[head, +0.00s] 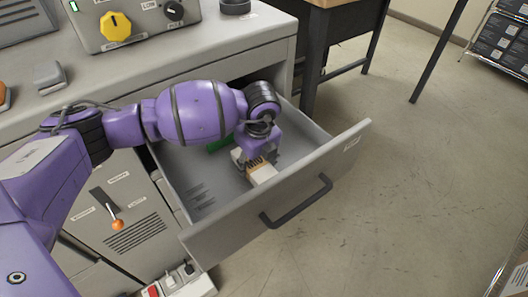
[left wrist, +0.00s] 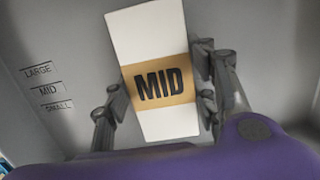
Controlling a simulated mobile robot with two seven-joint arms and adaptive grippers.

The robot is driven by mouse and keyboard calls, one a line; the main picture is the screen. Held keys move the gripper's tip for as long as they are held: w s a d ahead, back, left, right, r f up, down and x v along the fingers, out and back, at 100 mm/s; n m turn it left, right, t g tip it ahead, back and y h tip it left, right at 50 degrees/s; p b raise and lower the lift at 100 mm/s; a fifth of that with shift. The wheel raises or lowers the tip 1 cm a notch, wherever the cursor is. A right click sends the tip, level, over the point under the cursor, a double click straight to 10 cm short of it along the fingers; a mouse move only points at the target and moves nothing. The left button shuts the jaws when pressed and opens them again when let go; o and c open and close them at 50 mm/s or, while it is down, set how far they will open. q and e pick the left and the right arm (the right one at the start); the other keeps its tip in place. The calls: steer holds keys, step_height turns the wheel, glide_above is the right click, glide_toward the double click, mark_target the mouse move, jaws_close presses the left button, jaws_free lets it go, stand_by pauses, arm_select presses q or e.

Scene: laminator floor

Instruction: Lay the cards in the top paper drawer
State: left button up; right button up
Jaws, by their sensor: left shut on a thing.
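The top paper drawer (head: 212,172) is pulled open, with a dark handle (head: 297,202) on its front. My left gripper (head: 250,161) reaches down into the drawer and is shut on a white card stack (head: 263,174). In the left wrist view the card stack (left wrist: 150,35) has a tan band marked MID, with a finger on each side. Labels LARGE, MID and SMALL (left wrist: 45,90) are printed on the drawer floor, left of the stack. Whether the stack touches the floor is unclear. My right gripper is out of view.
A green thing (head: 219,144) lies in the drawer behind my arm, mostly hidden. A control box with a yellow knob (head: 115,26) stands on the grey cabinet top (head: 150,68). A lever with an orange tip (head: 117,224) is below. Floor (head: 400,170) right of the drawer is clear.

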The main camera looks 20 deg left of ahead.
mark_target(258, 166)
arm_select(q)
steer(key=o, duration=1.4)
steer(key=shift+f, duration=0.1)
steer(key=shift+c, duration=0.2)
step_height(258, 166, up, 12)
steer(key=s+d, duration=0.1)
steer(key=shift+d, duration=0.2)
steer(key=shift+s, duration=0.1)
